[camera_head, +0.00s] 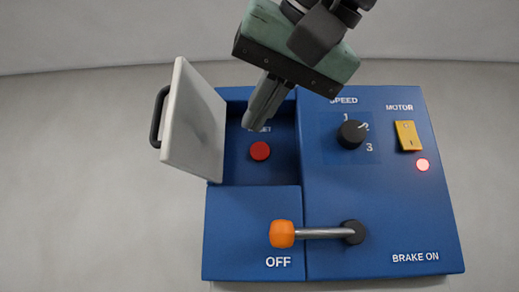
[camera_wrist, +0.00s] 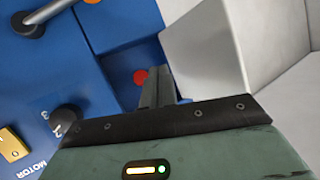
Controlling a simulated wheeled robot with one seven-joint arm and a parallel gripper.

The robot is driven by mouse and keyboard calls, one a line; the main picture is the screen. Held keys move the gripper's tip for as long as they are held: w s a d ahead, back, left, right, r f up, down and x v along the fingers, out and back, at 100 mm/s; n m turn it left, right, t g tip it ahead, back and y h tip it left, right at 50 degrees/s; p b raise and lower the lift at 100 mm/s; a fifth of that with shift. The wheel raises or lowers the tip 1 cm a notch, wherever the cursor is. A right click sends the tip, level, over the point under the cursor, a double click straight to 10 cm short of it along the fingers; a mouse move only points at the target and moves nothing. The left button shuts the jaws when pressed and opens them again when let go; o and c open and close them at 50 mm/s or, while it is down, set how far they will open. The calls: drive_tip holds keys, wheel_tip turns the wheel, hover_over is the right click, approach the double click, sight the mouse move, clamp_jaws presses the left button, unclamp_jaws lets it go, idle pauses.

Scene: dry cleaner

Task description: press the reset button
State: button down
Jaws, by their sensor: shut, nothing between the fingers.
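The red reset button (camera_head: 260,151) sits in a recess of the blue panel (camera_head: 380,215), with the label above it partly covered by my gripper. It also shows in the wrist view (camera_wrist: 140,76), just beyond the fingertips. The light grey cover (camera_head: 193,122) with a black handle (camera_head: 159,117) stands open on the left of the recess. My gripper (camera_head: 252,122) is shut and empty. Its fingertips (camera_wrist: 156,102) appear just above the button in the head picture. I cannot tell the exact gap, but no contact with the button shows.
A lever with an orange knob (camera_head: 282,234) lies below the recess, near OFF. The open cover stands close on the left of my gripper.

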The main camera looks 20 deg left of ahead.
drive_tip(key=p, duration=0.4)
approach(253, 156)
drive_tip(key=w+a+f, duration=0.1)
drive_tip(key=a+f, duration=0.1)
drive_tip(key=a, duration=0.2)
drive_tip(key=shift+w+d+f, duration=0.1)
drive_tip(key=shift+w+f, duration=0.15)
drive_tip(key=shift+w, duration=0.6)
drive_tip(key=shift+w, duration=0.1)
idle(0.9)
drive_tip(key=shift+w, duration=0.3)
drive_tip(key=shift+w, duration=0.15)
idle(0.4)
drive_tip(key=shift+w+r, duration=0.35)
idle(0.9)
drive_tip(key=shift+s+f+b, duration=0.25)
drive_tip(key=shift+s+b, duration=0.05)
drive_tip(key=shift+b, duration=0.4)
drive_tip(key=shift+s+f+b, duration=0.15)
drive_tip(key=shift+s+b, duration=0.25)
drive_tip(key=shift+s, duration=0.15)
drive_tip(key=shift+s+d+b, duration=0.25)
drive_tip(key=shift+s+b, duration=0.25)
drive_tip(key=shift+s, duration=0.55)
drive_tip(key=shift+s+d+b, duration=0.25)
drive_tip(key=shift+s+b, duration=0.25)
drive_tip(key=shift+s, duration=0.5)
